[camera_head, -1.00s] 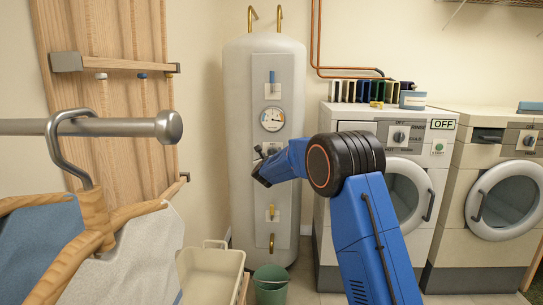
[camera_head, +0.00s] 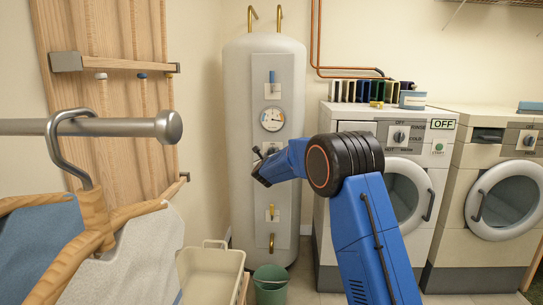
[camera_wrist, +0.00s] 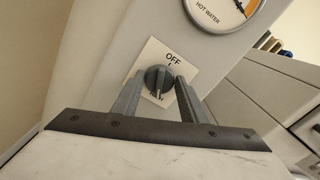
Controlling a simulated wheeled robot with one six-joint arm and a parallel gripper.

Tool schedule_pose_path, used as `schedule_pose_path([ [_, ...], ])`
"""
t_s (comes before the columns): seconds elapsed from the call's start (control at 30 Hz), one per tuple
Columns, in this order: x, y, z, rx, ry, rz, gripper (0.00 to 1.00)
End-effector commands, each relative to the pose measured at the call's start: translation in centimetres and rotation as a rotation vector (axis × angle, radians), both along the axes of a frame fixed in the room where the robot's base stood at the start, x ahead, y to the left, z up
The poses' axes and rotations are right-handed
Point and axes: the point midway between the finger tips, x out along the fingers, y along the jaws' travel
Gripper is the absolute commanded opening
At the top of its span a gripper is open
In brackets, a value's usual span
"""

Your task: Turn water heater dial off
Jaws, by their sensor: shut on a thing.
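The white water heater (camera_head: 240,215) stands against the back wall in the head view. Its dial (camera_wrist: 158,79) is a dark grey round knob on a white label plate in the wrist view. "OFF" is printed above the knob, and a pale mark shows near its lower edge, beside lower lettering that is partly covered. My gripper (camera_wrist: 158,92) has one finger on each side of the knob and is shut on it. In the head view my gripper (camera_head: 259,164) is at the heater's front panel, below the round gauge (camera_head: 272,119), and largely hides the dial.
A hot water gauge (camera_wrist: 220,8) sits just above the dial plate in the wrist view. A washer (camera_head: 345,215) stands right of the heater. A cream basket (camera_head: 210,262) and green bucket (camera_head: 271,285) are on the floor below. A metal rail (camera_head: 90,127) with hangers crosses the left foreground.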

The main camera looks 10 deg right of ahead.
Motion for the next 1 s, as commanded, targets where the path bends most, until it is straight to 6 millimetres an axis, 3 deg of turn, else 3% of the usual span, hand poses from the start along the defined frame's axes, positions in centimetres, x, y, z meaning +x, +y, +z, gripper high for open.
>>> schedule_pose_path([
  [1.0, 0.06, 0.35, -0.41, -0.897, 0.24, 0.002, 0.17],
])
